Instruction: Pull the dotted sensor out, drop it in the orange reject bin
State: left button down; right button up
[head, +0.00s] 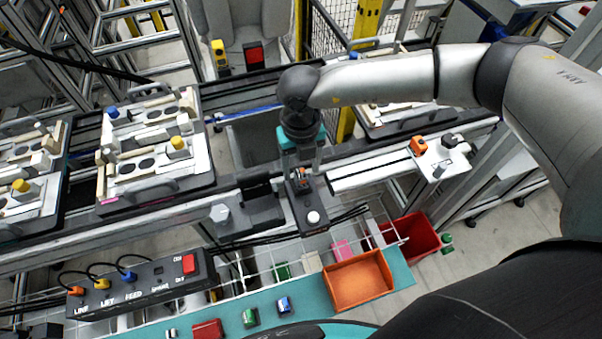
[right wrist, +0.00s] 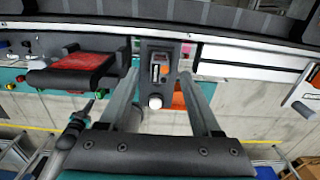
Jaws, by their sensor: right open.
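My right gripper (head: 302,172) points down over a narrow black fixture (head: 305,208) at the front edge of the conveyor. In the right wrist view my right gripper (right wrist: 160,76) is open, with one finger on each side of this fixture. A small grey sensor-like piece (right wrist: 156,71) sits upright in the fixture, beside an orange dot. I cannot tell whether the fingers are level with it or above it; nothing is gripped. A white knob (head: 313,217) is at the fixture's near end. The orange reject bin (head: 357,280) is an open tray on the teal shelf, nearer and to the right. My left gripper is not in view.
A red bin (head: 410,236) stands right of the orange one. A button box (head: 135,285) with cables is at the lower left. Pallets with fixtures (head: 155,150) sit on the conveyor at left. A white plate (head: 440,160) with orange and black parts is at right.

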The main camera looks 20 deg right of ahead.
aim_at(301, 173)
jog(key=shift+f, duration=2.1)
grip_shut()
jog(key=shift+w, duration=0.1)
dwell(0.5)
